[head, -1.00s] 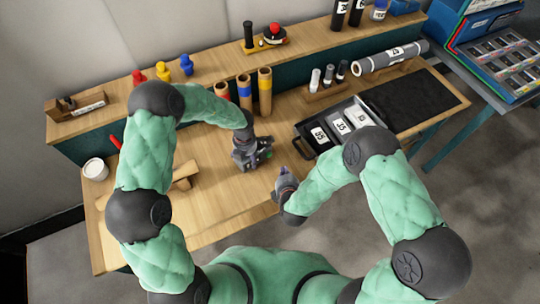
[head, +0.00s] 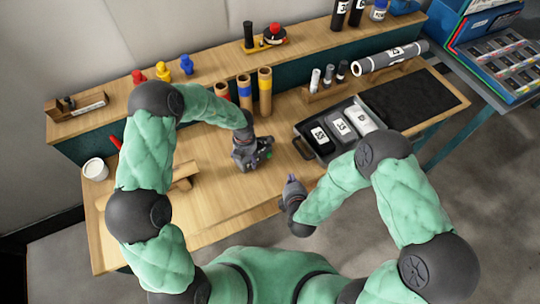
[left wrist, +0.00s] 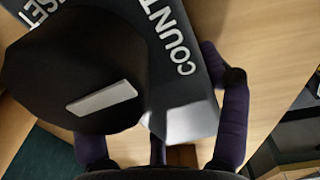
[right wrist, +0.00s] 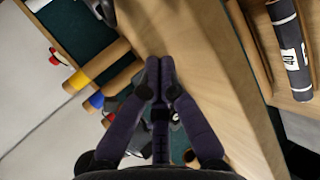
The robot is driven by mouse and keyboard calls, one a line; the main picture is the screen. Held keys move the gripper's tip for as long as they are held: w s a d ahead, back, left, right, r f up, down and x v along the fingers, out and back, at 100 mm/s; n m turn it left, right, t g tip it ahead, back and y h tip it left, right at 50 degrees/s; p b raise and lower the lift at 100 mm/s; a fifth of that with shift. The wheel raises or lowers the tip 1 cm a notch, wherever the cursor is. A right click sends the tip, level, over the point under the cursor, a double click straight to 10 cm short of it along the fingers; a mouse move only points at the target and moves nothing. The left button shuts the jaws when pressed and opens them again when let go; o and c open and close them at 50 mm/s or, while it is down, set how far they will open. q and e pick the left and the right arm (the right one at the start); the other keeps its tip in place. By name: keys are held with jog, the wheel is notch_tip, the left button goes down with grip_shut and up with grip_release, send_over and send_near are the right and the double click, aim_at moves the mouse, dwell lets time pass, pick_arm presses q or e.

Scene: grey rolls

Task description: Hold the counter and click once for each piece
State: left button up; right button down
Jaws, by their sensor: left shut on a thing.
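The counter (left wrist: 180,55) is a dark grey body lettered COUNT and RESET, with a large black round part and a pale bar in the left wrist view. My left gripper (head: 260,153) is shut on it above the middle of the bench. In the head view the gripper mostly hides the counter; a small green spot shows beside the fingers. My right gripper (head: 291,180) is to the right of the left one, near the bench's front edge, apart from the counter. In the right wrist view its fingertips (right wrist: 160,66) are together, with nothing seen between them.
A black tray (head: 301,147) with several labelled pieces stands right of the grippers. A dark mat (head: 415,100) lies beyond it. A grey roll (head: 390,58) rests on a rack. Upright tubes (head: 265,92) stand behind my left gripper. A white cup (head: 95,170) is far left.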

send_near(272, 152)
jog(key=shift+w+d+f, duration=0.15)
jog(key=shift+w+f, duration=0.45)
jog(key=shift+f, duration=0.15)
jog(key=shift+w+d+f, duration=0.15)
jog(key=shift+w+f, duration=0.45)
jog(key=shift+f, duration=0.15)
jog(key=shift+w, duration=0.1)
dwell(0.6)
jog(key=shift+w+a, duration=0.2)
jog(key=shift+a, duration=0.1)
jog(key=shift+w+a, duration=0.3)
jog(key=shift+w, duration=0.05)
dwell(0.9)
jog(key=shift+s+d, duration=0.1)
dwell(0.3)
jog(key=shift+s+d, duration=0.55)
